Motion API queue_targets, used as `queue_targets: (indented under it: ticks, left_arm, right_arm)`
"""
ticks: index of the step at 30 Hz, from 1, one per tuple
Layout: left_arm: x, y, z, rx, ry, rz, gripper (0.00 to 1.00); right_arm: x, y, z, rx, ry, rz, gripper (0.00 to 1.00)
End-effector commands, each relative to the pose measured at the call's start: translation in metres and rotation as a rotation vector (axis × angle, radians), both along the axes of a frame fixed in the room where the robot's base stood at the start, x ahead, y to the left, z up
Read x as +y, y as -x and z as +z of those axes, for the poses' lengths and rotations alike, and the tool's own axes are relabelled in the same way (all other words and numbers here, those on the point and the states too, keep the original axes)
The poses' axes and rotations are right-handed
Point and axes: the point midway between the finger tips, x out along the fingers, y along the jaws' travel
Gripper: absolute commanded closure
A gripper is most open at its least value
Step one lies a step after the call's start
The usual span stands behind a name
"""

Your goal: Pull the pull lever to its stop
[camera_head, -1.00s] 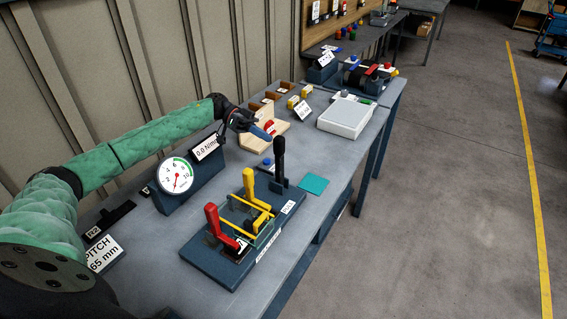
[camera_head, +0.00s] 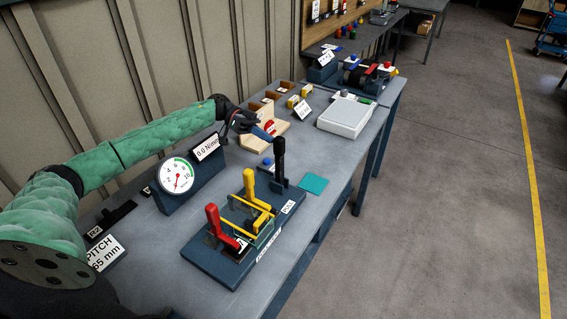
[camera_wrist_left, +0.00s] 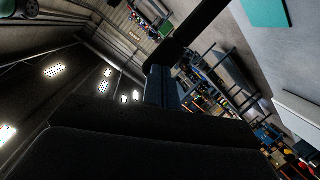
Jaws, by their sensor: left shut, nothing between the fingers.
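The pull lever (camera_head: 279,160) is a black upright handle at the far end of the dark blue base plate (camera_head: 213,263). A small label (camera_head: 288,207) lies on the plate by its foot. My left gripper (camera_head: 264,134) is shut and empty, with its blue fingertips just left of the lever's upper part. In the left wrist view, the blue fingers (camera_wrist_left: 160,88) are together and the black handle (camera_wrist_left: 193,38) rises beside their tips. I cannot tell whether they touch. My right gripper is not in view.
A red lever (camera_head: 213,222) and a yellow lever (camera_head: 249,183) stand on the same plate. A dial gauge (camera_head: 176,176) is behind them. A teal square (camera_head: 313,184) lies right of the lever, and a white box (camera_head: 346,117) stands beyond it.

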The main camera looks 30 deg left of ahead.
Motion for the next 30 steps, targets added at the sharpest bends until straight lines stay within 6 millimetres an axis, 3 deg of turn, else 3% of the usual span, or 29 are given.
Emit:
queue_targets:
  ticks: [30]
  left_arm:
    - [-0.024,0.002,0.001,0.000,0.000,0.000,1.00]
  right_arm:
    - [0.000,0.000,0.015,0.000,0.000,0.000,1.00]
